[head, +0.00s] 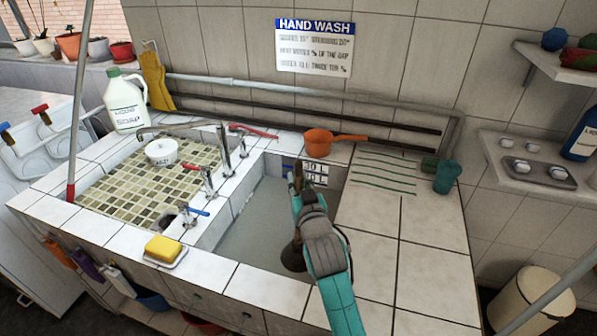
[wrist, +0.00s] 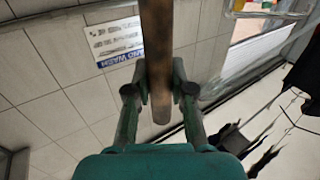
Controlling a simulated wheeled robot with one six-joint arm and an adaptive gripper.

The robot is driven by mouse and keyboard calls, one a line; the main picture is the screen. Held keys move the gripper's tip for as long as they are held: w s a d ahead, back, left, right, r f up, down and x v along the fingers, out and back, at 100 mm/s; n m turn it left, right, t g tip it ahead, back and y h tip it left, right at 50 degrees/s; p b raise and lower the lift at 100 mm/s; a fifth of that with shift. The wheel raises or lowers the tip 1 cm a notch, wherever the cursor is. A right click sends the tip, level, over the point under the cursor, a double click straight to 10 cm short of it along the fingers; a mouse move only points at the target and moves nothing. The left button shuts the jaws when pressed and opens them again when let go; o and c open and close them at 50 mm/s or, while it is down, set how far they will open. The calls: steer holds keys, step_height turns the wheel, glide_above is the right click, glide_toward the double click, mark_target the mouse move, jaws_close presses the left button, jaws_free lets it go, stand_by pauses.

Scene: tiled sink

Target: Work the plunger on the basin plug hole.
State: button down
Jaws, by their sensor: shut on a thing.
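My gripper (head: 296,184) is shut on the wooden handle of the plunger (wrist: 157,60), which runs between its fingers in the wrist view. In the head view the handle's top end shows just above the fingertips. The plunger's dark rubber cup (head: 292,257) shows low in the basin, partly behind my arm. The basin (head: 228,234) is a deep tiled sink with a grey surface in it, seemingly murky water. The plug hole is hidden. I cannot tell whether the cup touches the basin floor.
Taps with red and blue handles (head: 207,180) line the basin's left edge. A yellow sponge (head: 163,247) lies at the front left. An orange dipper (head: 319,142) and a green cup (head: 447,177) stand behind and right. The tiled counter right of the basin (head: 430,222) is mostly clear.

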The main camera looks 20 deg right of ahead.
steer(key=shift+f, duration=2.7)
steer(key=shift+f, duration=0.45)
steer(key=shift+r, duration=0.7)
steer(key=shift+f, duration=0.65)
steer(key=shift+r, duration=0.1)
